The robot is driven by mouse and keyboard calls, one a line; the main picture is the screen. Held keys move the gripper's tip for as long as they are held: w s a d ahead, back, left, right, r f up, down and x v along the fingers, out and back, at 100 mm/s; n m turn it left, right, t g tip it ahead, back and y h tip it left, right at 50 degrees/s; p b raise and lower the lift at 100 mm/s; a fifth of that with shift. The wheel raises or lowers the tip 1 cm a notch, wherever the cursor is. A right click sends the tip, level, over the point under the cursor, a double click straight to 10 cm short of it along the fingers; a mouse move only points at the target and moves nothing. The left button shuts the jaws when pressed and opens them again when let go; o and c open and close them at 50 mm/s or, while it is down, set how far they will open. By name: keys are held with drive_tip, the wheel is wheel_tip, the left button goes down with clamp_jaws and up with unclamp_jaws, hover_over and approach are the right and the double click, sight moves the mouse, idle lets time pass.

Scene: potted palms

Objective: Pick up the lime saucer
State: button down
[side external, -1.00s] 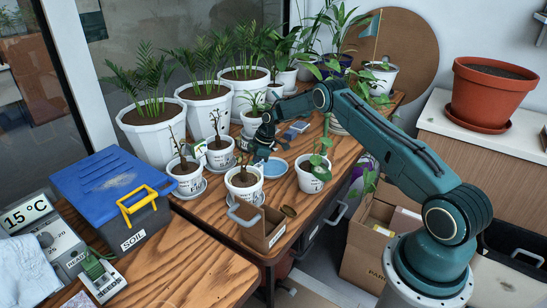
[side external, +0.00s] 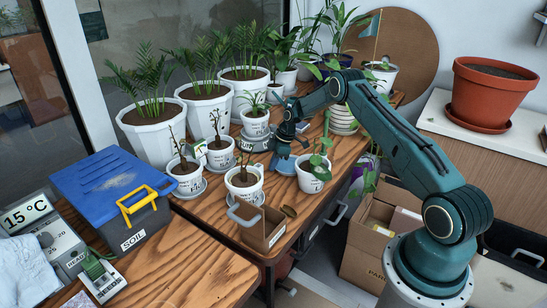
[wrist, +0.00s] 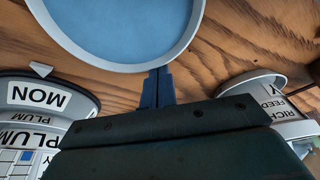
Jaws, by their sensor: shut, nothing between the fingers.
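I cannot make out a clearly lime-coloured saucer in either view. A stack of pale, faintly greenish rims (side external: 343,120) stands behind my arm and is partly hidden by it; I cannot tell if a lime saucer is among them. My gripper (side external: 284,151) points down over the wooden table among the small pots. In the wrist view its dark blue fingers (wrist: 157,88) are together and empty. A round blue saucer-like dish with a pale rim (wrist: 120,25) lies just beyond the fingertips, cut off by the frame top.
Small white labelled pots stand close by: one with a leafy plant (side external: 313,176), one with a bare stem (side external: 243,184). In the wrist view, labelled pots flank the gripper at left (wrist: 45,100) and right (wrist: 275,112). Large palm pots (side external: 150,132) line the back.

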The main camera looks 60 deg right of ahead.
sight(281, 166)
drive_tip(key=shift+w+a, duration=1.2)
drive_tip(key=shift+a, duration=0.05)
drive_tip(key=shift+w+a+r, duration=0.1)
drive_tip(key=shift+w+r, duration=0.1)
drive_tip(key=shift+r, duration=0.05)
drive_tip(key=v, duration=0.9)
drive_tip(key=shift+s+r, duration=0.2)
drive_tip(key=shift+r, duration=0.05)
drive_tip(key=shift+f, duration=0.1)
drive_tip(key=shift+s+d+r+g+h, duration=0.1)
drive_tip(key=shift+s+d+g+h, duration=0.35)
drive_tip(key=shift+d+g+h, duration=0.25)
drive_tip(key=shift+s+d+r+g+h, duration=0.1)
drive_tip(key=shift+s+d+g+h, duration=0.3)
drive_tip(key=shift+d+g+h, duration=0.35)
drive_tip(key=shift+s+d+r+g+h, duration=0.1)
drive_tip(key=shift+s+d+g+h, duration=0.4)
drive_tip(key=shift+g+h, duration=0.35)
drive_tip(key=shift+f, duration=0.1)
